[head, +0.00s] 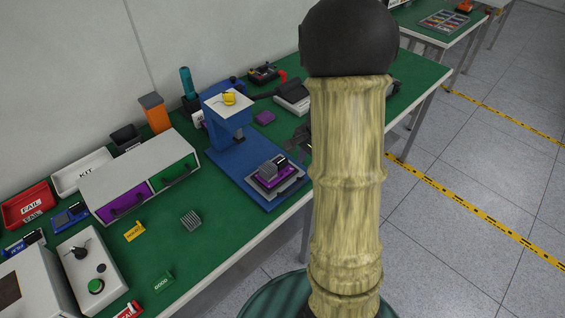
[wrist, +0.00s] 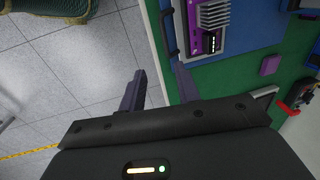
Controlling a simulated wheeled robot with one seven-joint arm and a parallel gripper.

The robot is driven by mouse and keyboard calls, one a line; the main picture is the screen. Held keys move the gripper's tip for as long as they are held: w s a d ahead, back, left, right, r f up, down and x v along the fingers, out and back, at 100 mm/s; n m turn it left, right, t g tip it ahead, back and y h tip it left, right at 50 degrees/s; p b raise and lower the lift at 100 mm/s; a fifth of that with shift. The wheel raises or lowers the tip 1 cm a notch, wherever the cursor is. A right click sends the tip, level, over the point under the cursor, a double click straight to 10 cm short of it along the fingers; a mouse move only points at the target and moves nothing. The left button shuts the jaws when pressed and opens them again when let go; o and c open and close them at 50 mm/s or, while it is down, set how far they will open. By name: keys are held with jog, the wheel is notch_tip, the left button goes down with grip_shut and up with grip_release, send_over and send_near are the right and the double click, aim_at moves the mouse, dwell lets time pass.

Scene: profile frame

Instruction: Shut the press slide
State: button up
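The blue press (head: 226,128) stands on the green bench with its column at the back. Its slide (head: 291,186) lies at the front end of the blue base, near the bench edge, and carries a purple fixture with a grey finned block and a dark part. In the wrist view the slide (wrist: 193,48) has a dark bar handle (wrist: 168,32) on its outer side. My gripper (wrist: 160,75) is open and empty, its two fingers apart, just short of the handle. In the head view my gripper (head: 303,141) is mostly hidden behind my arm.
A cabinet with purple and green drawers (head: 140,175) stands left of the press. A small purple block (head: 265,118) and a grey device (head: 292,97) lie behind it. A finned block (head: 191,220) lies on bare bench. Open floor (wrist: 75,75) lies beyond the bench edge.

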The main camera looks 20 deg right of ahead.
jog(key=s+a+r+n+p, duration=0.5)
jog(key=s+a+r+n, duration=0.1)
jog(key=a+r+n, duration=0.2)
jog(key=shift+a+r+n+h, duration=0.35)
jog(key=shift+a+r, duration=0.25)
jog(key=shift+a, duration=0.65)
jog(key=shift+w, duration=0.1)
